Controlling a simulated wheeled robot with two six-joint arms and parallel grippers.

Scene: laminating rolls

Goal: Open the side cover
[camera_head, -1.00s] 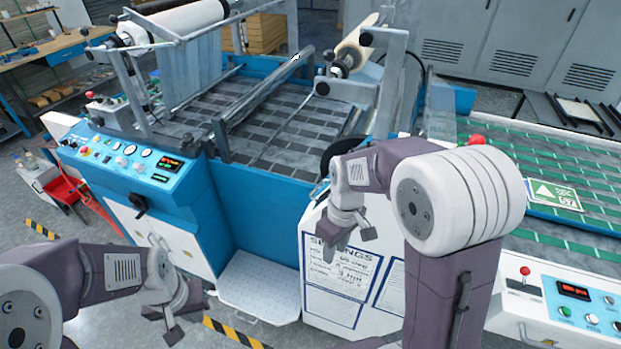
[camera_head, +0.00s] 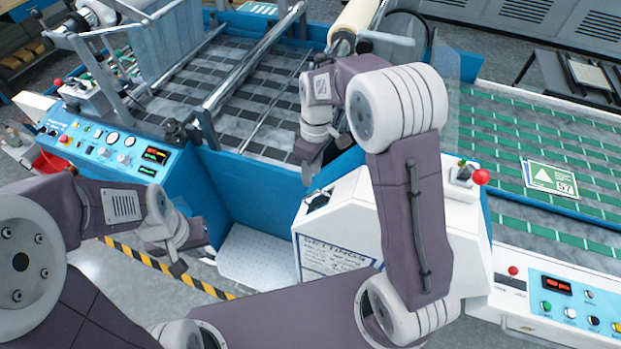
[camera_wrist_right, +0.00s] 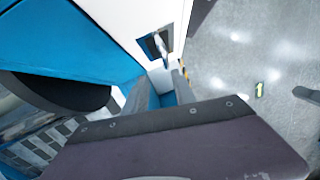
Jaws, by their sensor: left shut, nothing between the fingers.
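The side cover (camera_head: 343,215) is a white panel with a settings sheet on its front, at the side of the blue machine. It looks closed. A dark recessed handle (camera_head: 320,198) sits at its upper left edge; the handle also shows in the right wrist view (camera_wrist_right: 158,43). My right gripper (camera_head: 314,160) is open and empty, pointing down just above the handle and apart from it. In the right wrist view its fingers (camera_wrist_right: 165,90) lie below the handle. My left gripper (camera_head: 182,258) is shut and empty, low in front of the control panel.
A control panel (camera_head: 125,150) with knobs is at the left. A white step plate (camera_head: 255,258) lies below, beside a yellow-black floor stripe (camera_head: 160,262). A green-striped conveyor (camera_head: 500,150) is at the right.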

